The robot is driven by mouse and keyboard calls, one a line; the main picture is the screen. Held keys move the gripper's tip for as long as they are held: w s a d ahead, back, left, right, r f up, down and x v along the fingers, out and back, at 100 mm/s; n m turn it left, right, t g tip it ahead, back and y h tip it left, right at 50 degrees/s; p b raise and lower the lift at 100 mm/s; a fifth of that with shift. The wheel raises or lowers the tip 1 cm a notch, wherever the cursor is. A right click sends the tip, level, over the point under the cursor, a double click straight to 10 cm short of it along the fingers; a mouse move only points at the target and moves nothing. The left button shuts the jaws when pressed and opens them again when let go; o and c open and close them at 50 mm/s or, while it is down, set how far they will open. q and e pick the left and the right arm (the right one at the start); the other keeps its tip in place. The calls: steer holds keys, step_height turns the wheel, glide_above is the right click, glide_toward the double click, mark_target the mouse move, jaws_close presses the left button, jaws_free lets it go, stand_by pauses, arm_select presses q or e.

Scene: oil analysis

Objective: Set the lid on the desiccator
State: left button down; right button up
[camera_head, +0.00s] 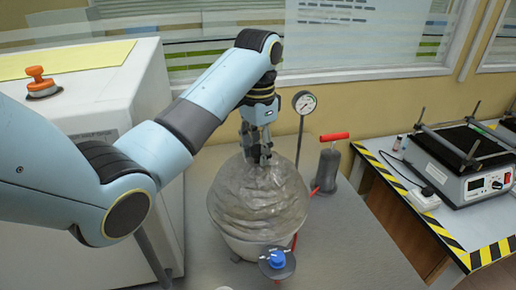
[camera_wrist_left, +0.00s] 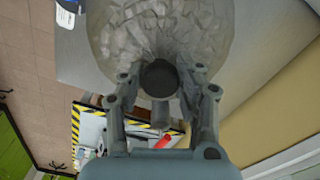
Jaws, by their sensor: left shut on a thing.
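The desiccator lid (camera_head: 257,207), a clear, wrinkled-looking glass dome, is at the middle of the head view. My left gripper (camera_head: 257,157) is above it, shut on its knob. In the left wrist view the dark round knob (camera_wrist_left: 158,78) sits between the fingers of my left gripper (camera_wrist_left: 160,88), with the lid (camera_wrist_left: 150,25) beyond it. The pale desiccator bowl (camera_head: 255,250) shows below the lid on the grey table. The lid looks roughly level over the bowl; I cannot tell whether their rims touch. My right gripper is in neither view.
A pressure gauge (camera_head: 304,103) on a thin post and a grey pump (camera_head: 328,170) with a red handle stand behind right. A blue-knobbed valve (camera_head: 277,260) is in front. A white cabinet (camera_head: 105,95) stands left; a striped-edge bench (camera_head: 440,215) with an instrument (camera_head: 462,162) is right.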

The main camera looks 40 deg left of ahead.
arm_select(q)
steer(key=shift+f, duration=0.35)
steer(key=c, duration=0.8)
jaws_free()
steer(key=shift+c, duration=0.2)
